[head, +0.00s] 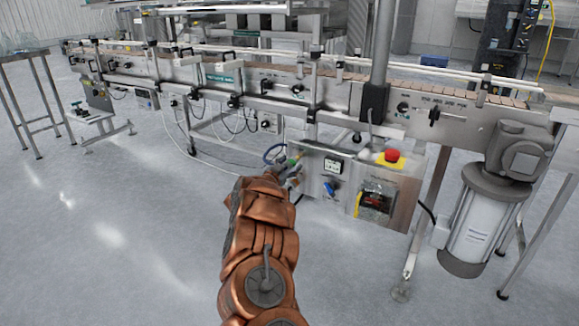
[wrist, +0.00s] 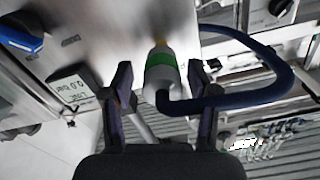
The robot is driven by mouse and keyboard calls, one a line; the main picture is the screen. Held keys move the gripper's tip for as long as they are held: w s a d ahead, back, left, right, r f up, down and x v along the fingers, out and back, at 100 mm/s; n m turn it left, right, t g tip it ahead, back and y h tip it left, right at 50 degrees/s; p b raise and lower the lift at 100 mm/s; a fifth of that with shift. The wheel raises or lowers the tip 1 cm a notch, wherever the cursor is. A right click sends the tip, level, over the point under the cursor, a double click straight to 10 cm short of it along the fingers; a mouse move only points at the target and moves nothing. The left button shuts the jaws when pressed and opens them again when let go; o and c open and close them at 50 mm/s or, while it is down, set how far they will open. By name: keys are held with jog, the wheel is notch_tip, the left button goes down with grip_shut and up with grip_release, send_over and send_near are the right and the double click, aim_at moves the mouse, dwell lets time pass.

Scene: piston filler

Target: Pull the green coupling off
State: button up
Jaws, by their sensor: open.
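The green coupling (wrist: 161,62) is a pale cylinder with a green band, in the upper middle of the wrist view. It sits at a brass-coloured fitting on a steel panel, and a dark blue hose (wrist: 235,98) curves from its lower end to the right. In the head view the coupling shows as a small green spot (head: 292,161) at the left side of the control box. My gripper (wrist: 158,80) is open, with one finger to each side of the coupling. I cannot tell whether either finger touches it. In the head view my arm partly hides this spot.
The control box (head: 318,168) carries a small display, a blue knob (head: 328,187) and a red button (head: 392,156) on yellow. The conveyor (head: 265,80) runs behind it. A motor (head: 482,215) stands to the right.

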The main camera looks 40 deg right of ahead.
jog(key=v, duration=1.2)
dwell(0.6)
